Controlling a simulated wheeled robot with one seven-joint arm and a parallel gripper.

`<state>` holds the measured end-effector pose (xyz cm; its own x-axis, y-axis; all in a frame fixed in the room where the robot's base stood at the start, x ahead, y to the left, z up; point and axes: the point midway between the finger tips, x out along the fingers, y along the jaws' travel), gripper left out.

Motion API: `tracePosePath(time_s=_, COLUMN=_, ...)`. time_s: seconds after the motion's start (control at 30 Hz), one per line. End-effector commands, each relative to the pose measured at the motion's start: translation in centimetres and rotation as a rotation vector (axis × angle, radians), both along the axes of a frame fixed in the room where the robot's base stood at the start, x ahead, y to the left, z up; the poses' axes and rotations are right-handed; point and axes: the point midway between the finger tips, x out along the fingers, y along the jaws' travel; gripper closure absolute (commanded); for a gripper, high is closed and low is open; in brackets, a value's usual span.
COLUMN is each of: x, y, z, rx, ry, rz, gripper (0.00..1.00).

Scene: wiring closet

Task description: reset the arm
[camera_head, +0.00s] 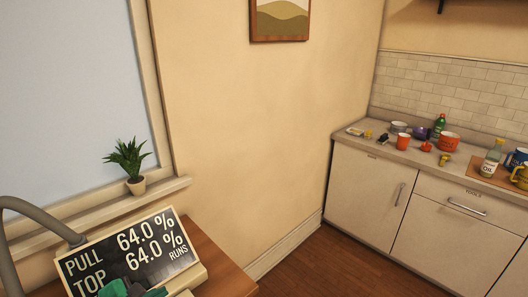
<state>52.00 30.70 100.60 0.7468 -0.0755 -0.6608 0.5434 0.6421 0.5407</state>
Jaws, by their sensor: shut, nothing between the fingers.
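Neither my arm nor my gripper can be made out in the head view. No other object of the task can be told apart here.
A wooden surface (222,262) at lower left bears a black sign (130,252), with a grey curved tube (38,207) and green items (130,289) beside it. A potted plant (135,183) stands on the windowsill. Right, a counter (400,155) holds cups, bowls and bottles. Floor (335,265) between is clear.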

Motion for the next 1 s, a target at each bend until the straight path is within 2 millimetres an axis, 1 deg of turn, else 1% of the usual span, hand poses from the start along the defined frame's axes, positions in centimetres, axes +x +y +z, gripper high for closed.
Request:
tracePosePath(time_s=0.03, x=1.0, y=-1.4, z=-0.3, rx=0.0, ry=-0.035, rz=-0.024, gripper=1.0)
tracePosePath(time_s=0.1, x=2.6, y=-3.3, z=-0.6, rx=0.012, ry=-0.097, rz=-0.057, gripper=1.0)
tracePosePath(time_s=0.23, x=5.1, y=-7.0, z=-1.3, rx=0.051, ry=-0.221, rz=-0.108, gripper=1.0)
tracePosePath(time_s=0.4, x=7.0, y=-11.6, z=-2.6, rx=0.123, ry=-0.35, rz=-0.143, gripper=1.0)
tracePosePath(time_s=0.5, x=7.4, y=-14.1, z=-3.7, rx=0.175, ry=-0.408, rz=-0.152, gripper=1.0)
tracePosePath(time_s=0.63, x=7.2, y=-17.1, z=-5.4, rx=0.254, ry=-0.459, rz=-0.159, gripper=1.0)
tracePosePath(time_s=0.77, x=6.2, y=-20.0, z=-7.4, rx=0.348, ry=-0.487, rz=-0.164, gripper=1.0)
tracePosePath(time_s=0.87, x=4.8, y=-22.0, z=-9.1, rx=0.433, ry=-0.492, rz=-0.172, gripper=1.0)
tracePosePath(time_s=1.0, x=2.2, y=-24.5, z=-11.5, rx=0.564, ry=-0.48, rz=-0.196, gripper=1.0)
